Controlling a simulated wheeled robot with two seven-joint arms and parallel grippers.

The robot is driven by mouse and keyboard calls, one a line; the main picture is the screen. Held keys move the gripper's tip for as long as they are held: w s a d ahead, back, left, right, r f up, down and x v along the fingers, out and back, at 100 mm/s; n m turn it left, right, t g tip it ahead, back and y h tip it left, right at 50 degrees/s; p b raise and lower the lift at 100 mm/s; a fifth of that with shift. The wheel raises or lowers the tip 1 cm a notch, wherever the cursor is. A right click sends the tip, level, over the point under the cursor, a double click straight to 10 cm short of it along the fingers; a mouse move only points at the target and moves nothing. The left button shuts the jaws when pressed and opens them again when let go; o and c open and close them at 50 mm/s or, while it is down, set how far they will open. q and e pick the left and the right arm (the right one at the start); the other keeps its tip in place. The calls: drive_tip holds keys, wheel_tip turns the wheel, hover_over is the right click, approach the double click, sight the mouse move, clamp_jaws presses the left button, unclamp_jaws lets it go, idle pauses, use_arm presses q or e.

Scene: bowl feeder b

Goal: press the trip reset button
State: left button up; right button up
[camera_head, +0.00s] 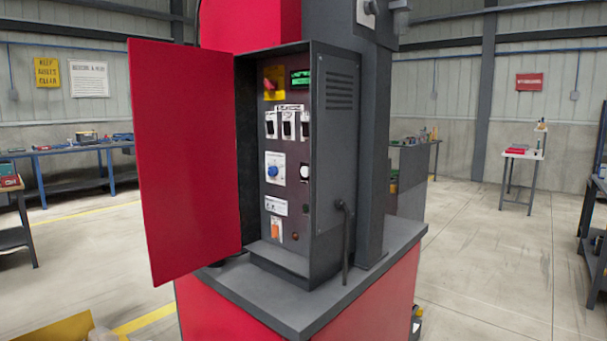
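An open control cabinet (338,150) stands on a dark ledge, and its control panel (284,130) shows inside. The panel carries a red switch (269,85) on a yellow plate, a blue knob (273,171) on a white plate, a round white button (304,172), an orange switch (275,230) and a small dark red round piece (295,236). The labels are too small to read, so I cannot tell which control is the trip reset button. Neither of my grippers is in view.
The red cabinet door (185,155) stands wide open at the left. A dark cable or handle (346,240) is on the cabinet's right side. Open floor (480,260) lies to the right.

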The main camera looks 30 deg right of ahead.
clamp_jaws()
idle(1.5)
